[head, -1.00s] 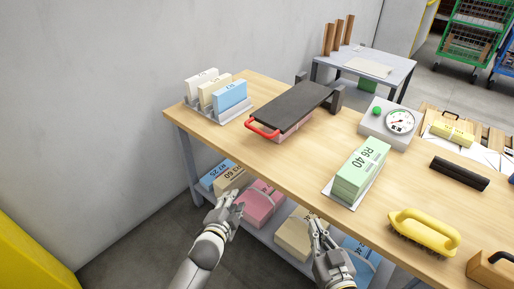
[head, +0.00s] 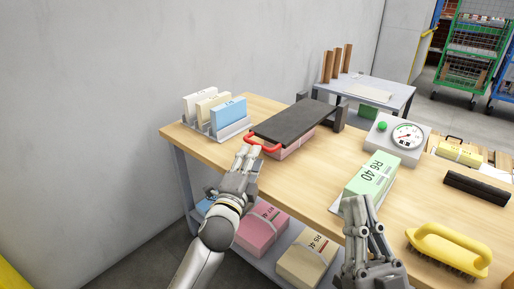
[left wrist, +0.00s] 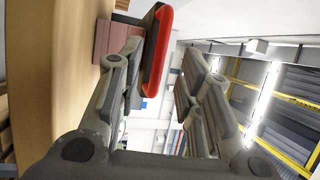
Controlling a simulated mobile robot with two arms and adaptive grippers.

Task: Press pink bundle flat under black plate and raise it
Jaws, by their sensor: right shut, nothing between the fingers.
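The pink bundle (head: 292,146) lies on the table under the black plate (head: 298,121), with only its near side showing. The plate is hinged at dark brackets (head: 339,113) on its far right and has a red handle (head: 267,149) at its near left end. My left gripper (head: 247,157) is just in front of the handle. In the left wrist view its fingers (left wrist: 160,85) are spread, with the red handle (left wrist: 160,52) ahead between them, apparently not gripped. The bundle's side (left wrist: 108,42) also shows there. My right gripper (head: 357,207) is shut and empty in front of the green bundle.
A rack of blocks (head: 233,129) stands left of the plate. A green bundle (head: 372,172), a dial scale (head: 383,143), a yellow brush (head: 449,248) and a black bar (head: 477,187) are to the right. More bundles (head: 306,259) lie on the lower shelf.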

